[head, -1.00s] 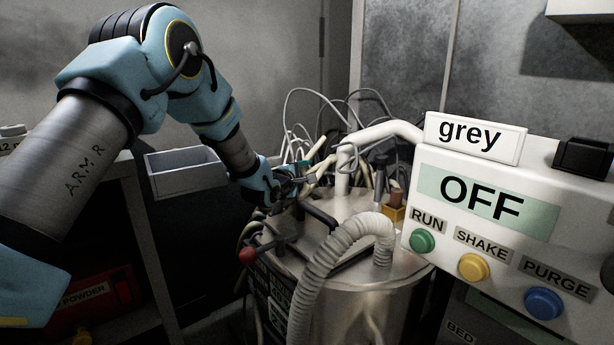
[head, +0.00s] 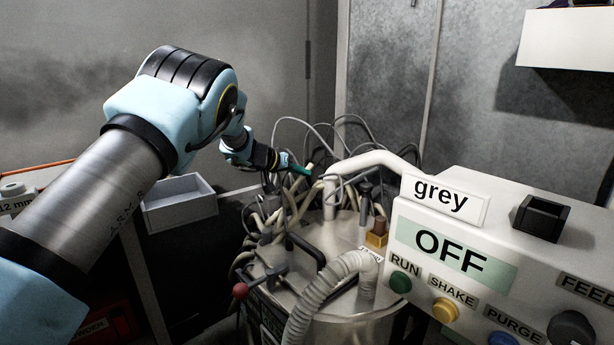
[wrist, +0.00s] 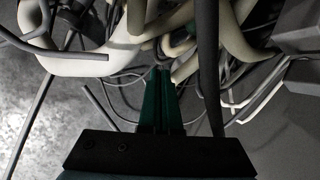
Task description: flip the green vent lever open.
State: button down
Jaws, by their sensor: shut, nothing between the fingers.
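My gripper (head: 307,169) is over the hoses and cables behind the metal vessel (head: 345,305) in the head view. In the wrist view its two dark green fingers (wrist: 162,72) are shut together with nothing between them, and their tips point into the tangle of hoses. I cannot make out a green vent lever apart from the green fingers; hoses or the gripper may hide it. A lever with a red knob (head: 240,290) sticks out at the vessel's left, and a black handle (head: 306,248) lies on its lid.
Thick pale hoses and thin cables (head: 290,205) crowd the vessel's back and left. A ribbed hose (head: 325,290) arches at its front. A white control panel (head: 480,265) reading OFF stands at the right. A grey open bin (head: 180,210) is at the left.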

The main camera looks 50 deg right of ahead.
aim_at(315, 200)
jog(key=shift+w+d+f+m+t+y+p, duration=0.15)
jog(key=shift+d+f+m+y+p, duration=0.25)
jog(key=shift+f+m, duration=0.6)
jog(key=shift+w+d+f+m+t+y+p, duration=0.2)
jog(key=shift+d+f+m+y, duration=0.4)
jog(key=shift+f, duration=0.65)
jog(key=shift+w+d+f+m+g+y+p, duration=0.1)
jog(key=shift+d+f+m+y+p, duration=0.25)
jog(key=shift+d+f+m, duration=0.55)
jog(key=shift+a+f, duration=0.2)
jog(key=shift+f, duration=0.1)
